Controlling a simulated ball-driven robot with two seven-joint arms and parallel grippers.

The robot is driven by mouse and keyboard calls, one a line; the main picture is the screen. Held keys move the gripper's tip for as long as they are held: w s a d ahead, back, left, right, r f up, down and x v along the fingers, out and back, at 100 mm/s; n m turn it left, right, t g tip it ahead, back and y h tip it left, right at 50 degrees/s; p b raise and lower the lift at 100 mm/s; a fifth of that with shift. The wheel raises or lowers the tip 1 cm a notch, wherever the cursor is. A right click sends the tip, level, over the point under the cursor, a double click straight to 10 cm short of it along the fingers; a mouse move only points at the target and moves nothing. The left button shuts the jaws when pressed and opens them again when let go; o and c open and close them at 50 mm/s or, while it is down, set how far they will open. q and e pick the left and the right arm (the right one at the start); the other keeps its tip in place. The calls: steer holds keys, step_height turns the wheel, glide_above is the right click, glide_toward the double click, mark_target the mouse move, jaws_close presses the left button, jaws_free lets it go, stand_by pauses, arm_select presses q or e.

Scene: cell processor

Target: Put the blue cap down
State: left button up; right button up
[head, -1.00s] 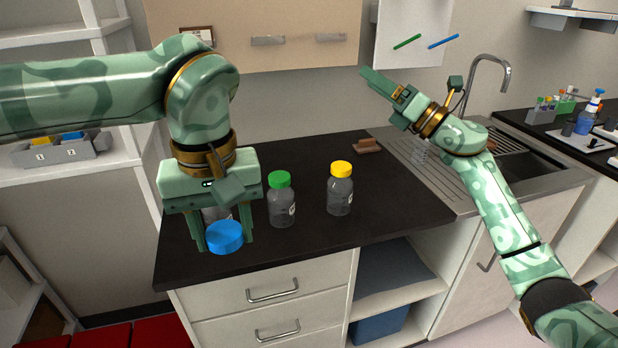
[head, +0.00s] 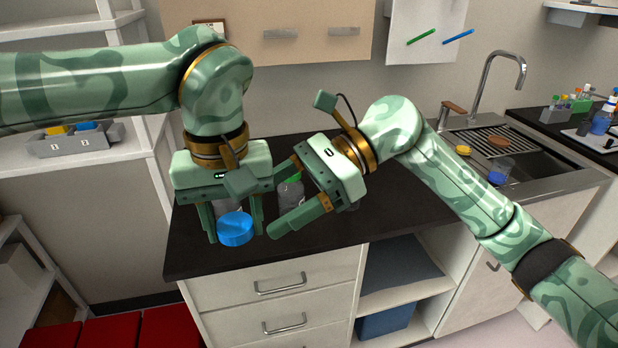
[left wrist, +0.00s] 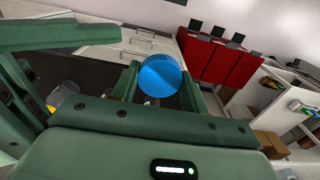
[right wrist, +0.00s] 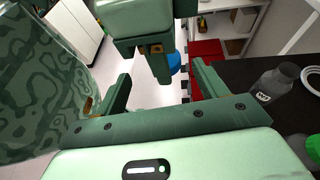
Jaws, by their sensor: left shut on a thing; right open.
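The blue cap (head: 235,230) is held between the fingers of my left gripper (head: 235,226), near the counter's front left edge. It also shows between those fingers in the left wrist view (left wrist: 160,76) and partly in the right wrist view (right wrist: 174,63). An uncapped clear bottle (right wrist: 275,84) stands on the counter; it is mostly hidden behind the cap in the head view. My right gripper (head: 274,204) is open and empty, just right of the cap. Whether the cap touches the counter is unclear.
A green-capped bottle (head: 291,195) stands behind my right gripper, partly hidden. The yellow-capped bottle is almost wholly covered. The dark counter (head: 215,262) has a drawer cabinet below. The sink (head: 545,170) lies right. Shelves (head: 100,155) stand left.

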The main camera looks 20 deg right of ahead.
mark_target(236, 226)
steer(key=x, duration=0.5)
steer(key=shift+a, duration=0.25)
steer(key=c, duration=1)
arm_select(q)
steer(key=o, duration=1.2)
steer(key=shift+c, duration=0.2)
arm_select(e)
steer(key=shift+c, duration=0.2)
